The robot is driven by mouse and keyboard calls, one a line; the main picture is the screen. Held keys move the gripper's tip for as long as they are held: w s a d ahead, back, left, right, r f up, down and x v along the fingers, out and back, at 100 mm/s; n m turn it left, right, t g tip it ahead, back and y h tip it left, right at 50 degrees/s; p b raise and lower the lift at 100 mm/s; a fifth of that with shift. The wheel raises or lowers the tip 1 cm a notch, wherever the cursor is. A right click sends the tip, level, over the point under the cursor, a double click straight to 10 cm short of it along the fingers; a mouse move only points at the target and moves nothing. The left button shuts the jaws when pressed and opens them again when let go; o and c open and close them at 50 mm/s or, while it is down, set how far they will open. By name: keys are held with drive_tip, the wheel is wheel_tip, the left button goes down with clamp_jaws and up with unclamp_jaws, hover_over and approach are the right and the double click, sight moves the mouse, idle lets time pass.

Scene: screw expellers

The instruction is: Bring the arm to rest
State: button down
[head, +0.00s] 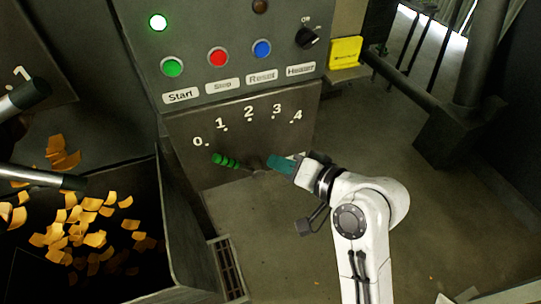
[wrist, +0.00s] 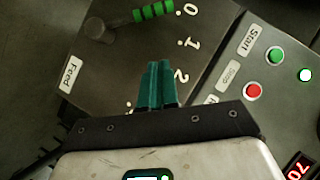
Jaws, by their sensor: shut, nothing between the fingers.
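My gripper (head: 281,164) is in front of the lower plate of the control panel, just right of the green-handled feed lever (head: 226,161). Its teal fingers are together and hold nothing; they also show in the wrist view (wrist: 156,85). The lever's green grip (wrist: 152,11) is apart from the fingers in the wrist view. The lever points toward the 0 end of the scale numbered 0 to 4. My white arm reaches in from the bottom right in the head view.
The panel above carries a green Start button (head: 172,67), a red Stop button (head: 217,57), a blue Reset button (head: 262,49) and a black Heater knob (head: 306,38). A lit green lamp (head: 158,22) is above. A bin (head: 181,235) of orange flakes stands left. Floor at right is mostly clear.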

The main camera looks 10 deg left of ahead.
drive_tip(key=s+d+f+m+g+h, duration=0.1)
drive_tip(key=s+d+f+h, duration=0.2)
drive_tip(key=s+d+f, duration=0.35)
drive_tip(key=s+d+f+h, duration=0.35)
drive_tip(key=d+f, duration=0.45)
drive_tip(key=d, duration=0.4)
drive_tip(key=s+d+f+g+h, duration=0.2)
drive_tip(key=s+d+f+h, duration=0.1)
drive_tip(key=s+d, duration=0.5)
drive_tip(key=s+d+f+g+h, duration=0.2)
drive_tip(key=s+d, duration=0.5)
drive_tip(key=s, duration=0.4)
drive_tip(key=shift+d+f+m+g+h, duration=0.3)
drive_tip(key=shift+d+f+h, duration=0.1)
drive_tip(key=shift+h, duration=0.15)
drive_tip(key=shift+w+a, duration=0.1)
